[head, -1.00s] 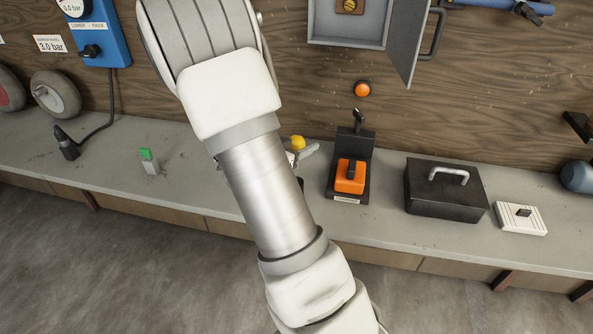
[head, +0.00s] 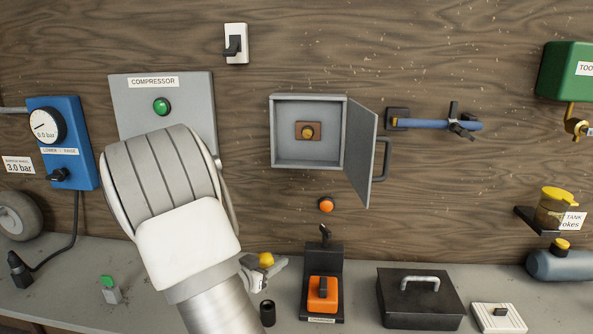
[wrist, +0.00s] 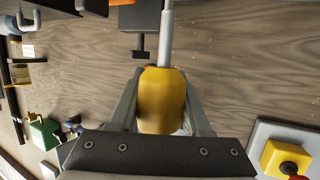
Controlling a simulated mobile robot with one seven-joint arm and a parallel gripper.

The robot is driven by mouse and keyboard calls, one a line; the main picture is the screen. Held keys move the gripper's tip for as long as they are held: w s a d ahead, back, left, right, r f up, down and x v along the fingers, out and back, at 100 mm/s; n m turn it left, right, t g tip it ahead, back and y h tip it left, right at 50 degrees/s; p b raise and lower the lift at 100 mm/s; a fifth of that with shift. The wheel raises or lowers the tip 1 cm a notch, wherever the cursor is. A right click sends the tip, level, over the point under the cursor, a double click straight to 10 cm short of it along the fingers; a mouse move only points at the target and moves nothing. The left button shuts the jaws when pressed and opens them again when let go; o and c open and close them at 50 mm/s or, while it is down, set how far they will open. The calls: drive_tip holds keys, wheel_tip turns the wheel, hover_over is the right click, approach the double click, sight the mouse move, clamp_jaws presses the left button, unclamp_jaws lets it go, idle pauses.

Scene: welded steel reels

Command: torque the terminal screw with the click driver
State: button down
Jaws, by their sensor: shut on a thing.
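The click driver (wrist: 162,108) has a yellow handle and a thin pale shaft. In the wrist view my gripper (wrist: 161,80) is shut on the handle, a finger on each side. The shaft runs out of the top of that picture, so its tip is hidden. In the head view the yellow handle (head: 266,260) shows just right of my arm, low in front of the wall. The terminal screw (head: 307,132), brass on a brown block, sits inside an open grey box (head: 272,140) on the wall, up and to the right of the driver.
The box door (head: 361,150) stands open on the right, with a dark handle. Below are an orange button (head: 326,204) and a black stand with an orange unit (head: 322,294). A small black cup (head: 268,313) stands below the driver. A black case (head: 420,305) is further right.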

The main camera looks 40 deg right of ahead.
drive_tip(key=shift+r, duration=0.1)
idle(0.7)
wheel_tip(320, 180, up, 34)
drive_tip(key=p, duration=1.9)
drive_tip(key=s+d+f+m+g+y+b, duration=0.2)
drive_tip(key=d+f+m+g+b, duration=0.2)
drive_tip(key=m, duration=1.1)
drive_tip(key=s+d+f+m+g+y+b, duration=0.1)
drive_tip(key=d+f+m+g+b, duration=0.4)
drive_tip(key=m, duration=1)
drive_tip(key=shift+s+d+f+y, duration=0.2)
drive_tip(key=shift+s+f+y, duration=0.15)
drive_tip(key=shift+y, duration=0.55)
